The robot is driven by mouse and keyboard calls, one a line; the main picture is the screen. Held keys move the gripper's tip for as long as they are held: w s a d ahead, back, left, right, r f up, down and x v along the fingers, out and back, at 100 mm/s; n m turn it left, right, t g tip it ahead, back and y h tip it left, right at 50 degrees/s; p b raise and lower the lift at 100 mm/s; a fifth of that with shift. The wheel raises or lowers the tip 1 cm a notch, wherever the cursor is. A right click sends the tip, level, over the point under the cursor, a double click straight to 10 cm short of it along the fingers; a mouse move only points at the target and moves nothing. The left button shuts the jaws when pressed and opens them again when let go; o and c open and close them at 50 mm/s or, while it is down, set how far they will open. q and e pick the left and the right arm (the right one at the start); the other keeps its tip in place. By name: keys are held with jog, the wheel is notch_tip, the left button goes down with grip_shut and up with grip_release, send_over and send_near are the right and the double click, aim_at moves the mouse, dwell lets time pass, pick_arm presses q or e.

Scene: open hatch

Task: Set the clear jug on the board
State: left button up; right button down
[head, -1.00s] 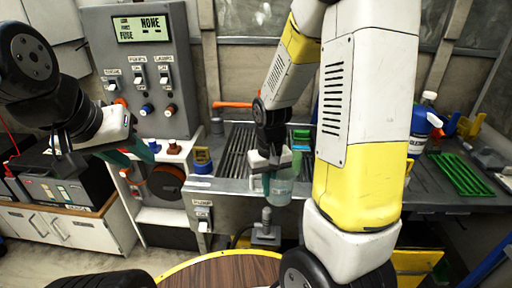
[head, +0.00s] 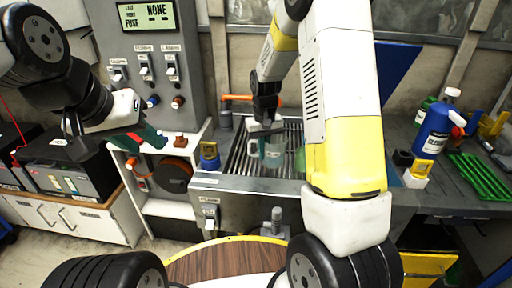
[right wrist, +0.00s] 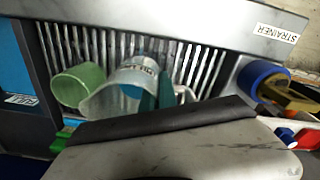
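The clear jug (head: 272,153) hangs upright in my right gripper (head: 265,127), over the ribbed metal draining board (head: 240,165). In the right wrist view the jug (right wrist: 112,92) has its mouth toward the camera, and the teal fingers (right wrist: 157,90) close on its handle side. Whether its base touches the ribs (right wrist: 205,60) is hidden. A green cup (right wrist: 82,84) stands beside the jug; in the head view my right arm partly covers it. My left gripper (head: 138,138) is empty, its teal fingers apart, near the control panel.
A yellow-and-blue object (head: 209,157) sits at the board's left end. A blue cleaner bottle (head: 432,130) and a green rack (head: 478,176) stand on the right counter. A grey switch panel (head: 150,65) rises at the left. A round wooden top (head: 225,262) is in front.

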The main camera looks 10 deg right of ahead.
jog(key=shift+w, duration=0.6)
jog(key=shift+f, duration=1.85)
jog(key=shift+f, duration=0.1)
jog(key=c, duration=1.7)
grip_release()
